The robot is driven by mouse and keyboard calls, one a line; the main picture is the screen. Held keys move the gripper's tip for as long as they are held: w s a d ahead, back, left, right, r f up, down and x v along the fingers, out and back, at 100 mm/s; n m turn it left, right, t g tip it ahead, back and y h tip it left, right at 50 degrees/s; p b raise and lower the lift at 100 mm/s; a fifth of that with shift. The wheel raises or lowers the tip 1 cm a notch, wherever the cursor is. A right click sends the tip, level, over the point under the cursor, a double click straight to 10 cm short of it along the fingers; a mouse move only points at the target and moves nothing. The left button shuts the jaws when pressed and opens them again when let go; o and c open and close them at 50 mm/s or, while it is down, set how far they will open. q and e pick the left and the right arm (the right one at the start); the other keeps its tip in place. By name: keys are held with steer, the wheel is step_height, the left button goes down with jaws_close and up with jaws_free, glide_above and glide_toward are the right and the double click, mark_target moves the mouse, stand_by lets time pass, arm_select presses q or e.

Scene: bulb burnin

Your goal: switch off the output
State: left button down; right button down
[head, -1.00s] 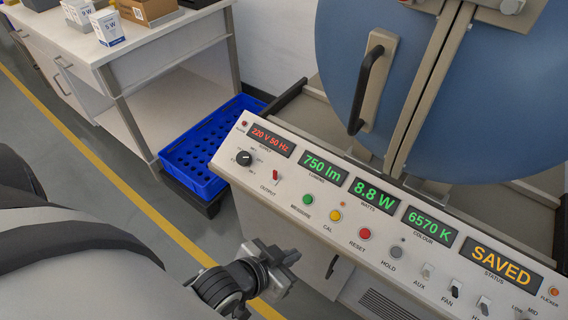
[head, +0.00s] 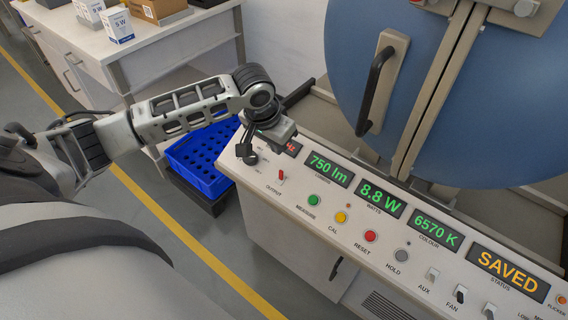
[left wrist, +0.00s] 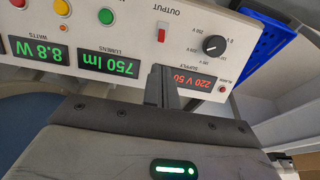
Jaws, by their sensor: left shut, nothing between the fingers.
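The control panel (head: 322,207) carries the OUTPUT switch (head: 281,175), a small red lever left of the green MEASURE button. Its displays are lit: 750 lm, 8.8 W, 6570 K and SAVED. My left gripper (head: 245,152) is shut and empty, over the panel's left end by the supply knob (head: 250,158), and hides part of the supply display. In the left wrist view, where the panel is upside down, the OUTPUT switch (left wrist: 161,35) stands just beyond the closed fingertips (left wrist: 161,68), with a visible gap. My right gripper is not in view.
The yellow CAL (head: 341,217) and red RESET (head: 371,236) buttons lie right of the switch. A blue sphere with a handle (head: 376,82) rises behind the panel. A blue crate (head: 197,160) stands to the left, by a white bench (head: 150,48) with boxes.

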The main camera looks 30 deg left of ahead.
arm_select(q)
steer(key=b, duration=0.1)
glide_toward(287, 171)
steer(key=x, duration=0.5)
steer(key=shift+f, duration=0.15)
steer(key=shift+w+f, duration=0.2)
steer(key=shift+f, duration=0.25)
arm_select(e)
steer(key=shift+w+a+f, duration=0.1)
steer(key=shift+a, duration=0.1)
